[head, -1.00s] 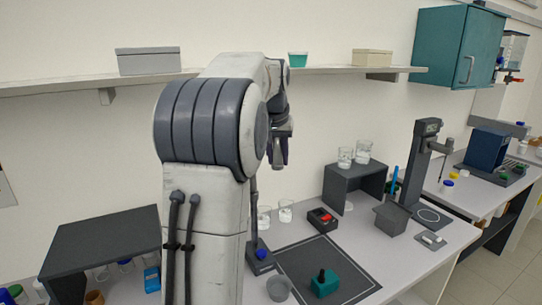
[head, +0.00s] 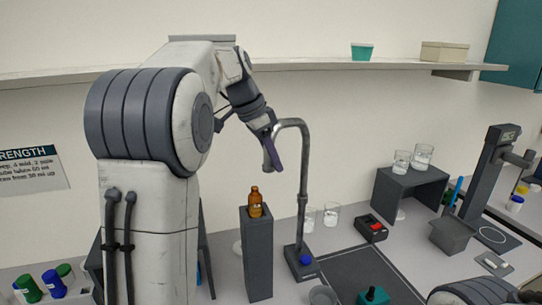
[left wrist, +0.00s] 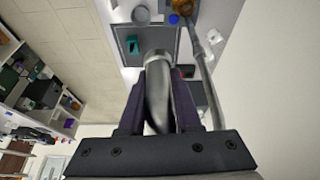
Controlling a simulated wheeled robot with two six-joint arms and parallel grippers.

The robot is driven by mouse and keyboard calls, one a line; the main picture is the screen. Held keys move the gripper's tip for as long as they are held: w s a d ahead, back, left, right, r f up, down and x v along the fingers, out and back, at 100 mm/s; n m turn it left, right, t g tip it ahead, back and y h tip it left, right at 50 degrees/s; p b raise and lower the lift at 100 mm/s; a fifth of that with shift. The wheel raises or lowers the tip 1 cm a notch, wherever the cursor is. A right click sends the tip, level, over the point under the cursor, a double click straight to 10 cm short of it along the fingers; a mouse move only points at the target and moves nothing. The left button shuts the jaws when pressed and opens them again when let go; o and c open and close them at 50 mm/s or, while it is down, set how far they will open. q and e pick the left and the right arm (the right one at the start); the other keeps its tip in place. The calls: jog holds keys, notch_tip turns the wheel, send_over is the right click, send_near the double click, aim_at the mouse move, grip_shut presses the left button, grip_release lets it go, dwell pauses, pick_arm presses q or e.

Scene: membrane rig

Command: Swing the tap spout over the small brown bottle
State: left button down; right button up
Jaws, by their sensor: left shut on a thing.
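The tap (head: 303,180) is a tall grey gooseneck on a dark base with a blue button, right of the small brown bottle (head: 255,207). The bottle stands upright on a dark pedestal (head: 258,255). My left gripper (head: 272,155) is shut on the downturned end of the spout, above and right of the bottle in the head view. In the left wrist view the gripper (left wrist: 158,80) has the grey spout (left wrist: 157,98) between its fingers. The bottle (left wrist: 183,5) shows at the top edge there, apart from the spout. The fingers hide part of the spout end.
A grey cup (head: 323,296) and a teal block with a black knob (head: 372,296) are near the front. Glass beakers (head: 331,212) stand behind the tap. A black box with a red top (head: 371,228) and a dark stand (head: 410,183) are to the right. A shelf (head: 320,66) runs above.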

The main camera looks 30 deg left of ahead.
pick_arm(q)
jog(key=a, duration=0.2)
jog(key=w+a+p, duration=0.1)
jog(key=a, duration=0.1)
jog(key=shift+w+a+r, duration=0.1)
jog(key=shift+w+a, duration=0.05)
jog(key=shift+a, duration=0.15)
pick_arm(e)
jog(key=shift+w+r, duration=0.55)
pick_arm(q)
jog(key=c, duration=0.6)
grip_release()
jog(key=shift+a, duration=0.1)
pick_arm(e)
jog(key=shift+a, duration=0.1)
pick_arm(q)
jog(key=v, duration=1)
jog(key=shift+r, duration=0.15)
pick_arm(e)
jog(key=shift+f, duration=0.15)
